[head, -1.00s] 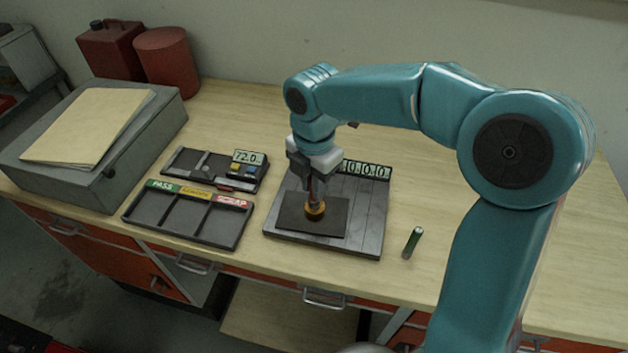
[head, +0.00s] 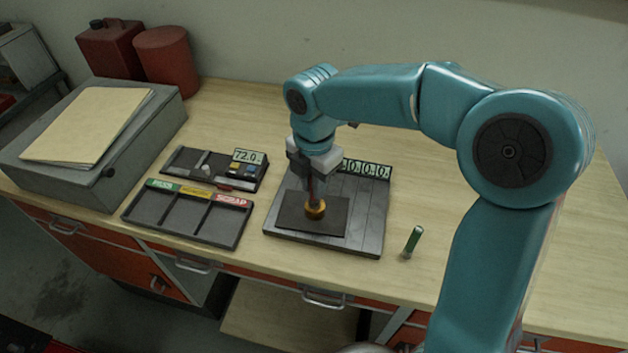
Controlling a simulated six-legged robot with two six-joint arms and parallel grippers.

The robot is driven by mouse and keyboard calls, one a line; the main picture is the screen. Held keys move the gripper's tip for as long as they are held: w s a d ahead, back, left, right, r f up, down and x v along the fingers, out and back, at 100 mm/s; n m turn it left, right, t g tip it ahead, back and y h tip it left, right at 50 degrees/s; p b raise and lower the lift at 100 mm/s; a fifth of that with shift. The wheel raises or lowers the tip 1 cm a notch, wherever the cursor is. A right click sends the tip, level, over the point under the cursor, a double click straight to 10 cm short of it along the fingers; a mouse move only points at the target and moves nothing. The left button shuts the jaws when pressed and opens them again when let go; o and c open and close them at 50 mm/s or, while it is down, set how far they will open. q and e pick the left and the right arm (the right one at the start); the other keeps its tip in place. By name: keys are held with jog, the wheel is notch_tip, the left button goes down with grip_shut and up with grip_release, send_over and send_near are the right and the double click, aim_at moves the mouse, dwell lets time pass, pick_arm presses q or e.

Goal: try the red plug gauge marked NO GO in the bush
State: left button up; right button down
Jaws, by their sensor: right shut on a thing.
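The brass-coloured bush (head: 316,209) stands on the dark pad of the grey plate in the middle of the bench. My right gripper (head: 315,178) points straight down above it and is shut on a slim dark-reddish thing, likely the red plug gauge. Its lower end meets the top of the bush; I cannot tell whether it is inside or only resting on it. The NO GO marking is not readable. My left gripper is not in view.
A sorting tray (head: 184,225) with green, yellow and red labels lies left of the grey plate (head: 366,226). A dark tray (head: 182,158) with a 72.0 display is behind it. A grey box (head: 137,140) with a folder stands far left.

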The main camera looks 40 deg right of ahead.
jog(key=shift+r+p, duration=0.4)
jog(key=shift+r, duration=0.05)
jog(key=shift+r+p, duration=0.4)
jog(key=shift+r, duration=0.05)
notch_tip(320, 180, up, 5)
jog(key=p, duration=0.4)
jog(key=shift+s+f, duration=0.1)
jog(key=shift+f, duration=0.05)
